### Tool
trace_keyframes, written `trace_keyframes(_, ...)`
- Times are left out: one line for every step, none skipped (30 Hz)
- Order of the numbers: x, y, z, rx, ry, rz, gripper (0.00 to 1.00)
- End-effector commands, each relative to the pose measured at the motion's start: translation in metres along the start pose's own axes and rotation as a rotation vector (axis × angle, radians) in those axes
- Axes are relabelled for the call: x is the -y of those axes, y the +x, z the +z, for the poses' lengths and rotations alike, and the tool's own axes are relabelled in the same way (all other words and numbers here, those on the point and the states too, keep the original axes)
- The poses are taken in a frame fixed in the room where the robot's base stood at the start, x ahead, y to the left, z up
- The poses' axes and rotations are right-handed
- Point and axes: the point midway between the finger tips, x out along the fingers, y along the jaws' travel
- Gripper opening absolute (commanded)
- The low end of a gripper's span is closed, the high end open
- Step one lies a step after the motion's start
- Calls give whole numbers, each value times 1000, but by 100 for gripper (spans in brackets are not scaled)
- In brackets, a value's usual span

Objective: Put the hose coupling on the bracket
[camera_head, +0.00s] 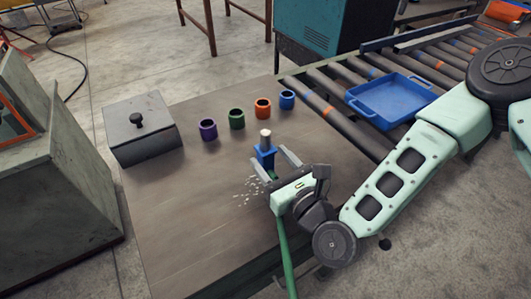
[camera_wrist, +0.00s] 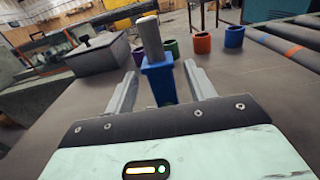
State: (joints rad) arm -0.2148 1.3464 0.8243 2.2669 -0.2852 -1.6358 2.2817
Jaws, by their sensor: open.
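A blue bracket (camera_head: 265,158) with a notched top stands on the table just beyond my gripper (camera_head: 269,155). A pale grey cylindrical piece, which looks like the hose coupling (camera_head: 265,137), sits at its notch and sticks up above it. In the wrist view the coupling (camera_wrist: 150,40) leans slightly and the bracket (camera_wrist: 161,84) is below it. A green hose (camera_head: 284,252) runs from under my gripper over the table's front edge. My gripper (camera_wrist: 161,70) is open, one finger on each side of the bracket. How deep the coupling sits is hidden.
Purple (camera_head: 208,129), green (camera_head: 237,118), orange (camera_head: 263,108) and blue (camera_head: 287,99) rings stand in a row behind. A grey lidded box (camera_head: 143,140) is at left. A blue tray (camera_head: 390,100) lies on the roller conveyor at right. The table's left front is clear, apart from pale specks.

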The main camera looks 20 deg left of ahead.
Motion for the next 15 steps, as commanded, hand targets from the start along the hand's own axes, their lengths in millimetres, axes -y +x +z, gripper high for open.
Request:
trace_keyframes(-1, 8, 7, 3, -4, 1, 55)
trace_keyframes(-1, 13, 7, 3, -3, 1, 55)
trace_keyframes(0, 18, 5, 2, -3, -1, 55)
trace_keyframes(0, 22, 4, 2, -3, -1, 55)
trace_keyframes(0, 24, 4, 0, -2, 0, 55)
trace_keyframes(0, 28, 4, 1, -2, 0, 55)
trace_keyframes(0, 29, 3, 1, -2, 0, 55)
trace_keyframes(0, 30, 3, 1, -2, 0, 55)
trace_keyframes(0, 31, 2, 0, -1, 0, 55)
trace_keyframes(0, 31, 2, 0, -1, 0, 55)
trace_keyframes(0, 31, 2, 0, -1, 0, 55)
trace_keyframes(0, 31, 2, 0, -1, 0, 55)
trace_keyframes(0, 31, 2, 0, -1, 0, 55)
trace_keyframes(0, 31, 2, 0, -1, 0, 55)
trace_keyframes(0, 31, 2, 0, -1, 0, 49)
